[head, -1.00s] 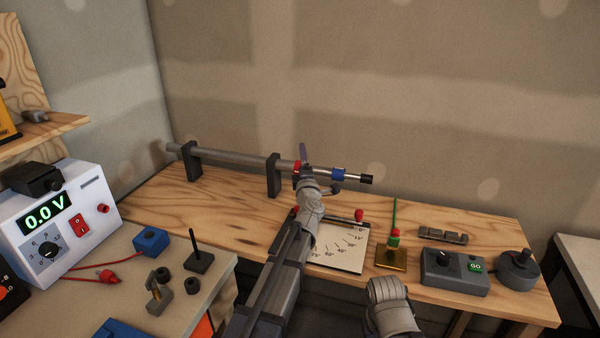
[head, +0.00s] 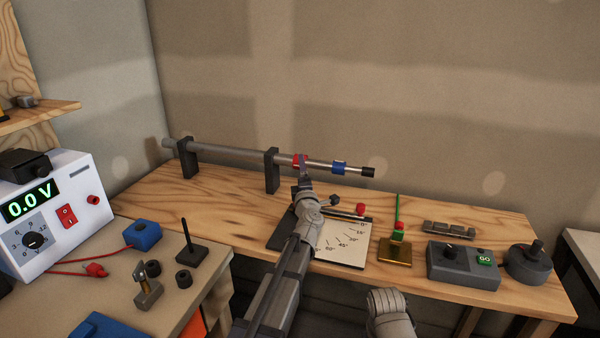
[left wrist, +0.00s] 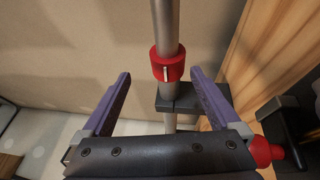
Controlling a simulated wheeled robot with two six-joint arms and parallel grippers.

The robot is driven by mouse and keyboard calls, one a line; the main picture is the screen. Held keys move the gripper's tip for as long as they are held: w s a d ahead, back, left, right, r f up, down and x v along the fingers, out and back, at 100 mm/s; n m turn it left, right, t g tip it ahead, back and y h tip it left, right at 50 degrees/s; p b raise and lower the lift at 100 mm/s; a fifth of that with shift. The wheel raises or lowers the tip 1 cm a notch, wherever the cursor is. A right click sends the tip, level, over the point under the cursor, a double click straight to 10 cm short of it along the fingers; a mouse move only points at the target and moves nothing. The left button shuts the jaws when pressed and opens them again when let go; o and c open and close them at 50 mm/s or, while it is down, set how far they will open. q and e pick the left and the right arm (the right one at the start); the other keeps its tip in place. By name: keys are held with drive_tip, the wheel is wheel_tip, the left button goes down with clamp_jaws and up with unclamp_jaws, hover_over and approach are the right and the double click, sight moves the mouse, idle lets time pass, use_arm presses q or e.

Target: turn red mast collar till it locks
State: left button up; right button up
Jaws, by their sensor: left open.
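The red collar (head: 297,160) sits on the grey mast tube (head: 225,154), which lies level across two black stands. In the left wrist view the red collar (left wrist: 167,67) has a short white mark and lies ahead, between the lines of my fingers. My left gripper (head: 304,168) is in front of the collar, its purple fingers partly covering it. In the left wrist view my left gripper (left wrist: 161,76) is open and empty, a finger to each side of the tube, with no visible contact. My right gripper is out of view; only part of that arm shows.
A blue collar (head: 339,168) and black tip are right of the red collar. A black stand (head: 272,171) is close on its left. Below are an angle-marked plate (head: 345,250) with a red knob (head: 360,209), a brass block (head: 395,252) and a grey control box (head: 463,263).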

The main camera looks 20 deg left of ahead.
use_arm(q)
drive_tip(key=x, duration=0.4)
drive_tip(key=f+p+x, duration=0.1)
drive_tip(key=x, duration=0.1)
drive_tip(key=shift+w+a, duration=0.1)
drive_tip(key=shift+w, duration=0.2)
drive_tip(key=shift+w+a, duration=0.2)
drive_tip(key=shift+w, duration=0.2)
drive_tip(key=shift+c, duration=0.3)
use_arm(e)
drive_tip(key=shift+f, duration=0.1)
